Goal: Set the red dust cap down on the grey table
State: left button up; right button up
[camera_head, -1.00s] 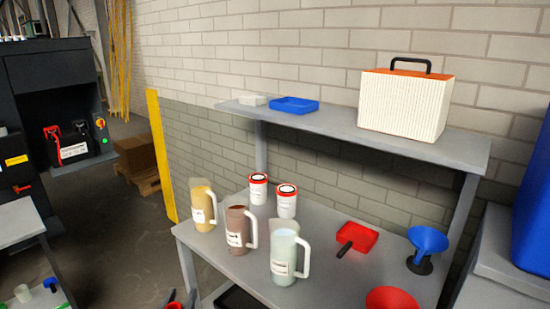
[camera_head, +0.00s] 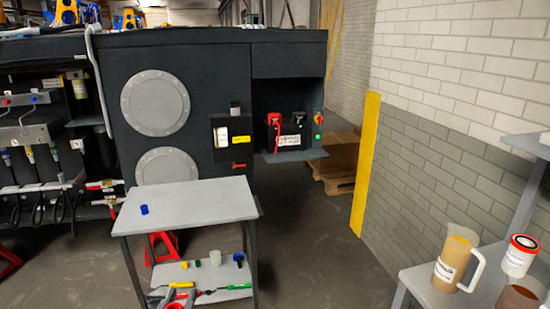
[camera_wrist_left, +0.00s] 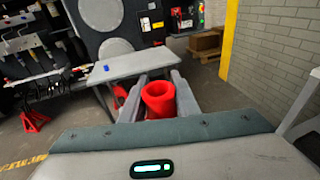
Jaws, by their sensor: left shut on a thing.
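The red dust cap (camera_wrist_left: 158,98) is a round, hollow red piece held between the two grey fingers of my left gripper (camera_wrist_left: 157,97) in the left wrist view. In the head view my left gripper (camera_head: 176,299) shows only at the bottom edge, with a bit of red between its fingers. The grey table (camera_head: 187,204) stands beyond the gripper, in front of the dark machine; its top also shows in the left wrist view (camera_wrist_left: 133,66). The cap is apart from the tabletop. My right gripper is not in view.
A small blue cap (camera_head: 144,209) sits on the left of the tabletop, which is otherwise bare. The lower shelf holds several small items. A bench (camera_head: 425,289) with jugs stands at the right. A yellow post (camera_head: 367,165) stands by the brick wall. Open floor lies between.

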aim_at(171, 211)
jog(key=i+j+u, duration=0.3)
jog(key=i+j, duration=0.15)
jog(key=i, duration=0.3)
jog(key=i+j+u, duration=0.15)
jog(key=i, duration=0.25)
jog(key=i+j, duration=0.15)
jog(key=i, duration=0.3)
jog(key=i+j, duration=0.2)
jog(key=i, duration=0.25)
jog(key=i+j, duration=0.15)
jog(key=i, duration=0.3)
